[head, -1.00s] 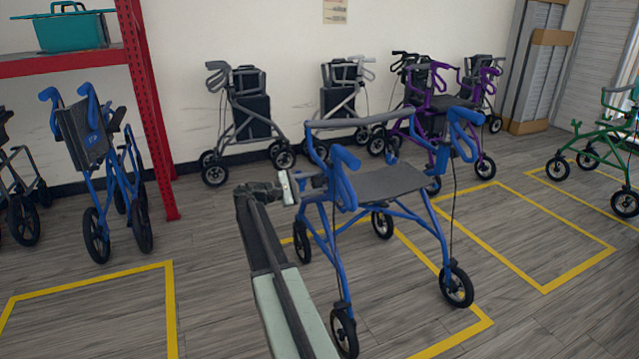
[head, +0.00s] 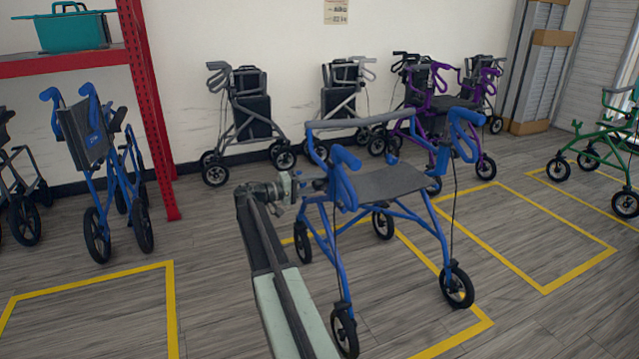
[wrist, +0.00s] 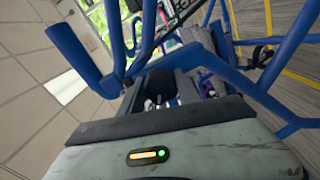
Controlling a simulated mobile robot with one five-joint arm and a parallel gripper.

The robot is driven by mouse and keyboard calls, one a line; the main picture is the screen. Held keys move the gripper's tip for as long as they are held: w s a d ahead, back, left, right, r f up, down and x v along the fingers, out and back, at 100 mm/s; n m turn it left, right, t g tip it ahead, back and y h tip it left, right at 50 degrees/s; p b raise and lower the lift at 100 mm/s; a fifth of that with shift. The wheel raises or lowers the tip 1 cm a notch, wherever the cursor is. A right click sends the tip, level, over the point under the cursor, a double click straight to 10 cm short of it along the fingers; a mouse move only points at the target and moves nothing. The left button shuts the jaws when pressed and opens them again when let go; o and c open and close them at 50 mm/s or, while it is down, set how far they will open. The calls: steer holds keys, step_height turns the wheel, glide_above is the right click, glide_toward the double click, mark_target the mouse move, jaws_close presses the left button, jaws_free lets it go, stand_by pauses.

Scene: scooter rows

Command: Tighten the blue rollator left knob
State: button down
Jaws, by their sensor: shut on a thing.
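The blue rollator (head: 385,205) stands unfolded inside a yellow floor box, with a dark seat and a grey back bar. My gripper (head: 298,183) is at its left side, level with the seat, just below the left handle (head: 343,178). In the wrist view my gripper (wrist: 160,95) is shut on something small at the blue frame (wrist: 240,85). The left knob itself is hidden between the jaws, so its shape and its turn cannot be seen.
A folded blue rollator (head: 100,165) stands at the left by a red rack (head: 150,110). Grey rollators (head: 243,120) and a purple one (head: 440,100) line the wall. A green one (head: 605,140) is at the right. Floor at the lower left is clear.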

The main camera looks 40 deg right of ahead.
steer(key=m, duration=0.6)
steer(key=shift+s, duration=0.15)
steer(key=m, duration=0.5)
steer(key=shift+m, duration=0.4)
steer(key=c, duration=0.8)
jaws_free()
steer(key=shift+c, duration=0.2)
